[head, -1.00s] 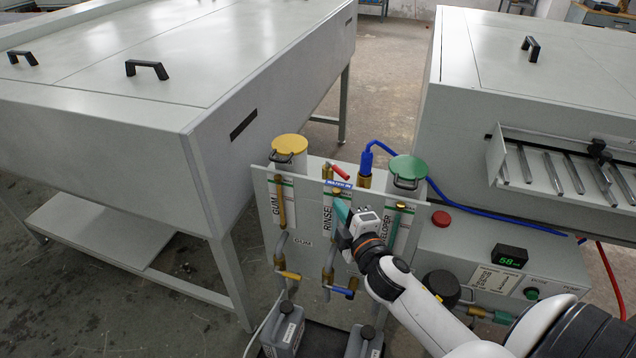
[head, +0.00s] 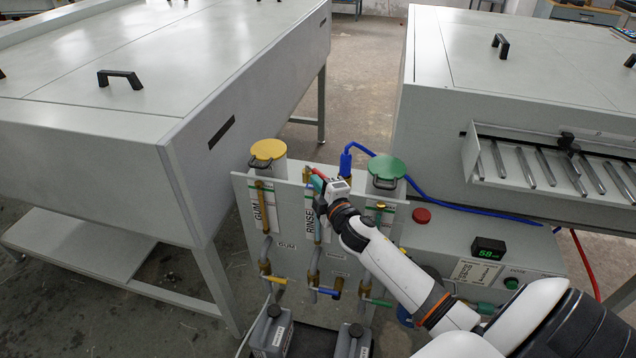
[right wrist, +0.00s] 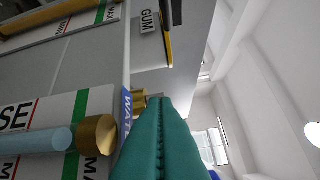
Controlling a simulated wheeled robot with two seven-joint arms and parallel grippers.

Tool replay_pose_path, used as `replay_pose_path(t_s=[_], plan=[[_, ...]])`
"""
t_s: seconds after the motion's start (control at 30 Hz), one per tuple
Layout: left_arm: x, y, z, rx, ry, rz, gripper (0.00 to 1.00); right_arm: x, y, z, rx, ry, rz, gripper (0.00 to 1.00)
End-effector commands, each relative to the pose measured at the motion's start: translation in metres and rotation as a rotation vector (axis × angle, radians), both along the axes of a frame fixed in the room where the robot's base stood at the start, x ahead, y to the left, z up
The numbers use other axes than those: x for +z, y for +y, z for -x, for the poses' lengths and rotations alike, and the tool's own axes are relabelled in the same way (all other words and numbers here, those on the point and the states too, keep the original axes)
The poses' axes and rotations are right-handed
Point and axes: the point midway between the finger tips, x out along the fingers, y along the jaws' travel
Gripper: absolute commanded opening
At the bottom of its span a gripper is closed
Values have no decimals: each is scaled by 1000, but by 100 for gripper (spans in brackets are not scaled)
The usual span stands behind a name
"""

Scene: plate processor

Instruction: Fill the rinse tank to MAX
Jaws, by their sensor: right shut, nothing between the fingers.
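The rinse column's panel label RINSE (head: 309,216) stands beside an upright sight tube (head: 317,229). In the right wrist view the tube (right wrist: 35,140) looks light blue up to its brass end fitting (right wrist: 97,135), beside red and green marks. A red valve handle (head: 320,172) sits at the panel's top, just above my right gripper (head: 318,183). The gripper's teal fingers (right wrist: 160,135) are shut with nothing between them, close to the blue WATER label (right wrist: 127,108). I cannot tell whether they touch the handle. My left gripper is not in view.
The yellow-lidded gum tank (head: 268,150) is at left and the green-lidded tank (head: 386,170) at right. A blue hose (head: 346,162) rises behind the panel. A red button (head: 422,215) is on the box at right. Large grey machines flank both sides.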

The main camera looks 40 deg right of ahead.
Motion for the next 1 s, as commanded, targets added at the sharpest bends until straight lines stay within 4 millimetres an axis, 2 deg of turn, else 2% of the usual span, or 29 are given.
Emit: replay_pose_path(t_s=[1.0], plan=[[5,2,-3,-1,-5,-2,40,1,-15,3,-2,1,1,0]])
